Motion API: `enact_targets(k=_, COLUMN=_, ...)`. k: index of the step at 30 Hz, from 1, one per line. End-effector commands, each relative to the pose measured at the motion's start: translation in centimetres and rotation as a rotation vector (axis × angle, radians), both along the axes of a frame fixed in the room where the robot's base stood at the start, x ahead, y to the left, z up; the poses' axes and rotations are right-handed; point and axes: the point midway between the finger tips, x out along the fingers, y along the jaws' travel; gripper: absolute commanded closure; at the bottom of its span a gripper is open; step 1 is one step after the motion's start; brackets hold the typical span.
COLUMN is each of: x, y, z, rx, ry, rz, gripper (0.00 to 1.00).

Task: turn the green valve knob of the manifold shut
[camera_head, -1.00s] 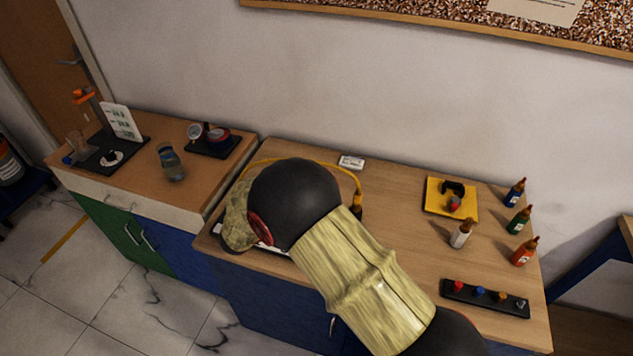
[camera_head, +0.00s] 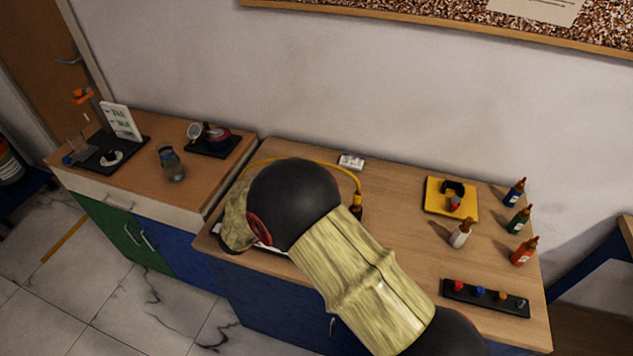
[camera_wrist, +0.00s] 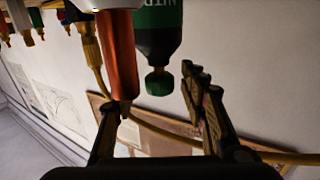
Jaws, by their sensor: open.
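My gripper (camera_wrist: 152,104) is open, with dark fingers on both sides of the wrist view. A green round knob or cap (camera_wrist: 158,82) is on the end of a dark green body (camera_wrist: 158,30) with partly cut-off white lettering. It appears between the fingertips; I cannot tell its depth or any contact. A copper-coloured tapered part (camera_wrist: 122,60) under a white body is close to the left finger. In the head view my arm hides my gripper and what is in front of it. I cannot make out the whole manifold or how far the knob is turned.
A yellow hose (camera_head: 345,176) loops behind my arm and also crosses the wrist view (camera_wrist: 170,134). A black strip with coloured knobs (camera_head: 485,298), a yellow tray (camera_head: 432,205) and several bottles (camera_head: 517,220) stand on the right of the wooden bench (camera_head: 400,235).

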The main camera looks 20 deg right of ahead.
Motion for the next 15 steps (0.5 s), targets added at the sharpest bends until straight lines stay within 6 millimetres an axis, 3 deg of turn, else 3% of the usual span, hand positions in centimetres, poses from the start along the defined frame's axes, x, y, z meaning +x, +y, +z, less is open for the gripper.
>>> enact_targets(k=15, x=-4.2, y=8.1, z=0.0, rx=0.000, ry=0.000, rz=0.005, gripper=0.57)
